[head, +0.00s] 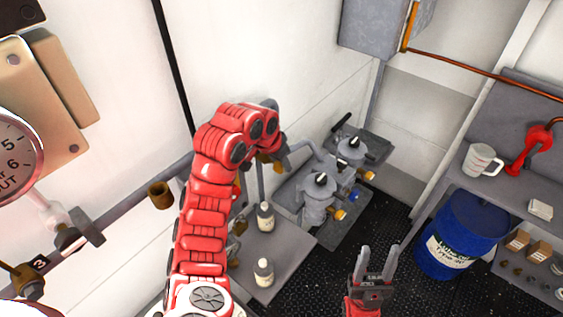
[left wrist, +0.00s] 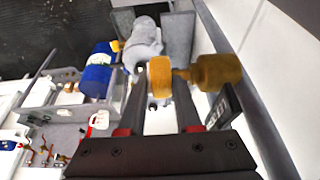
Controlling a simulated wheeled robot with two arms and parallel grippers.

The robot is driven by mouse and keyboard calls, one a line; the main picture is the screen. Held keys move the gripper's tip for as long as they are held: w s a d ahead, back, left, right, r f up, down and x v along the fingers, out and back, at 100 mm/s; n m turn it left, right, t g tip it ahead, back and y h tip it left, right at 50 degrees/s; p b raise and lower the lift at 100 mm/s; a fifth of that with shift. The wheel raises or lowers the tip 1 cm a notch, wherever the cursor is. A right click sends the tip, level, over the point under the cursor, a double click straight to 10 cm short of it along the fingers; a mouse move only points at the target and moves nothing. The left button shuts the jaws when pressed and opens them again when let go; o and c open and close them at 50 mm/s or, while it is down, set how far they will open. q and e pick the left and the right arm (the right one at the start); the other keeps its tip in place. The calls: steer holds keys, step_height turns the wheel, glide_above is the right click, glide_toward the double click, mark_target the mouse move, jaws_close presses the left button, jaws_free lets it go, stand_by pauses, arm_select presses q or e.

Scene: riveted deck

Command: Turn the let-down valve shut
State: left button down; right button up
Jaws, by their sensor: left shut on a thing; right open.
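In the left wrist view, the valve's round yellow-orange knob (left wrist: 160,77) sits between the fingers of my left gripper (left wrist: 158,85), which is shut on it. A brass cylindrical fitting (left wrist: 212,72) joins the knob on its right. In the head view, my red left arm reaches along the white wall and its wrist hides the fingers and most of the valve. A bit of brass (head: 272,162) shows just below that wrist. My right gripper (head: 377,268) is open and empty above the dark floor, apart from everything.
Grey pump-like housings (head: 320,190) stand beyond my left wrist. White bottles (head: 265,217) stand on a grey ledge beside my left arm. A blue drum (head: 460,235) and a shelf with a mug (head: 482,160) are at the right. A gauge (head: 15,160) is at the left.

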arm_select(q)
steer(key=shift+w+d+r, duration=0.1)
steer(key=shift+r, duration=0.05)
steer(key=shift+w+r+g+y, duration=0.25)
steer(key=shift+g+y, duration=0.35)
steer(key=shift+g, duration=0.1)
steer(key=shift+s+f+g+y, duration=0.15)
steer(key=shift+f+g+y, duration=0.2)
steer(key=shift+g, duration=0.35)
steer(key=shift+f, duration=0.15)
steer(key=shift+d+f+g+y+b, duration=0.1)
steer(key=shift+f+g+y+b, duration=0.45)
steer(key=shift+b, duration=0.7)
steer(key=shift+r+g+b, duration=0.35)
steer(key=shift+b, duration=0.2)
steer(key=shift+r, duration=0.15)
